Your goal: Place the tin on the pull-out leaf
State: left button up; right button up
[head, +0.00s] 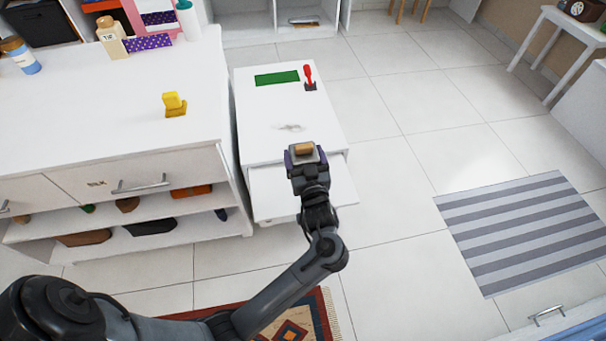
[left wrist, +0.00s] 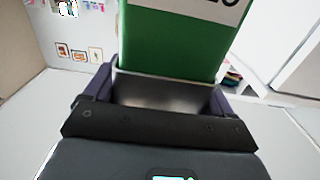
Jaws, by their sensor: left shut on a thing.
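My left gripper (head: 306,157) is shut on the tin. In the left wrist view the tin (left wrist: 170,40) is a green box with a white label, standing between the two fingers. A bare metallic part of it shows lower down. In the head view only a small tan and pale end of the tin (head: 305,148) shows. The white pull-out leaf (head: 273,196) extends from the front of the low white cabinet. The gripper appears over the leaf and its cabinet edge; the height above it is hard to tell. My right gripper is not in view.
The low cabinet's top (head: 255,125) holds a green mat (head: 277,78) and a red-handled item (head: 309,77) at its back. A taller white dresser (head: 80,130) with bottles and a yellow object (head: 174,104) stands at left. Open tiled floor and a striped rug (head: 525,230) lie right.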

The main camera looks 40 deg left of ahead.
pick_arm(q)
notch_tip(320, 180, down, 6)
jog(key=b, duration=0.3)
jog(key=shift+r, duration=0.2)
jog(key=shift+f, duration=0.15)
jog(key=o, duration=1.7)
